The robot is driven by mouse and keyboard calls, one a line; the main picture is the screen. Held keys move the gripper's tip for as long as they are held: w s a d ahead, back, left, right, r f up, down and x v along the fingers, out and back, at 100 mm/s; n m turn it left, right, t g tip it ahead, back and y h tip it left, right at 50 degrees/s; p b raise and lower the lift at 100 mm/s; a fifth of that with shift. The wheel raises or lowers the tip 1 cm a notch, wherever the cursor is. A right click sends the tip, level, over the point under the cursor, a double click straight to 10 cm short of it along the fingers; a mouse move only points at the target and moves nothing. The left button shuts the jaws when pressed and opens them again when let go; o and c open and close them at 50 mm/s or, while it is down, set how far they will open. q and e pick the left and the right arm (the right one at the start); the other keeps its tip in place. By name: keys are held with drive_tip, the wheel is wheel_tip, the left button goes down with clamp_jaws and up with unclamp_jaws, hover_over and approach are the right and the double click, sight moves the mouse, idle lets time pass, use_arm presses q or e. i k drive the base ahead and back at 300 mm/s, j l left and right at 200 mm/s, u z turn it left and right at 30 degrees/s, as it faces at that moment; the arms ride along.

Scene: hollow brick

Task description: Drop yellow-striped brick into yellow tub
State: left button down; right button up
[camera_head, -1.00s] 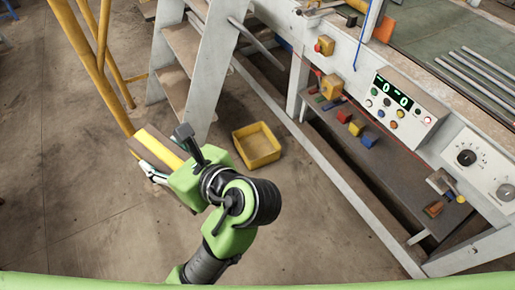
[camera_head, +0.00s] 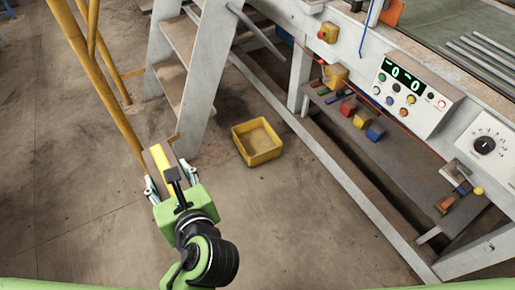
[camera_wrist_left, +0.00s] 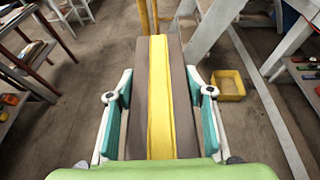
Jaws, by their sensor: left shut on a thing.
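The yellow-striped brick (camera_head: 161,160) is a brown-grey block with a yellow band along its top. My left gripper (camera_head: 169,185) is shut on it and holds it in the air. In the left wrist view the brick (camera_wrist_left: 160,85) lies between the two teal-padded fingers of the gripper (camera_wrist_left: 160,110), pointing away from the camera. The yellow tub (camera_head: 257,155) is an open, empty-looking square box on the floor, to the right of the gripper and apart from it. The tub also shows in the left wrist view (camera_wrist_left: 229,96), right of the brick. My right gripper is not in view.
A grey step ladder (camera_head: 207,70) stands behind the tub, and yellow rails (camera_head: 108,90) rise at the left. A workbench with a control panel (camera_head: 410,90) and a lower shelf of coloured blocks (camera_head: 375,132) runs along the right. The floor around the tub is clear.

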sight(254, 145)
drive_tip(key=i+l+u, duration=0.1)
drive_tip(key=i, duration=0.3)
drive_tip(key=i+l, duration=0.15)
drive_tip(key=i, duration=0.3)
drive_tip(key=u, duration=0.05)
